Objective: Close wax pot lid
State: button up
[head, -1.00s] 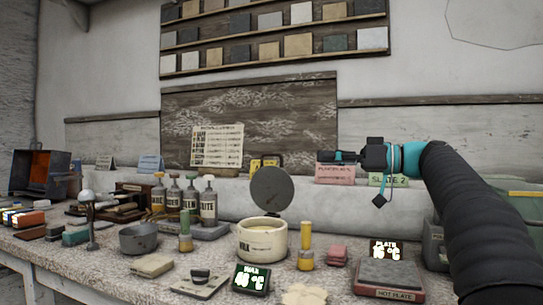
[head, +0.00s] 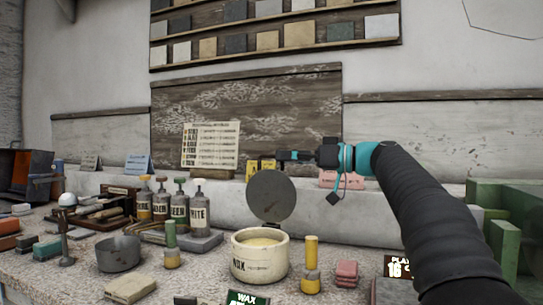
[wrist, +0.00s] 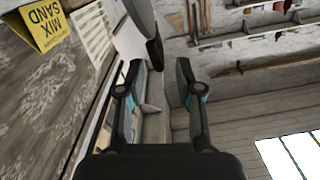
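The cream wax pot (head: 260,261) stands on the speckled bench with yellowish wax visible inside. Its round grey lid (head: 271,196) stands up open at the pot's back rim. My gripper (head: 290,156) is above and behind the upright lid in the head view, pointing left; it is apart from the lid in the picture. In the wrist view my gripper (wrist: 157,75) is open, its two fingers apart with nothing between them. A dark grey curved edge at the top of the wrist view (wrist: 146,32) is probably the lid seen side-on.
A yellow-topped cylinder (head: 311,262) and pink blocks (head: 346,273) stand right of the pot. A grey bowl (head: 118,254) and several bottles (head: 178,208) are to its left. A yellow sign (wrist: 50,22) is near the gripper in the wrist view.

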aim_at(272, 157)
jog(key=shift+x, duration=2.3)
grip_shut()
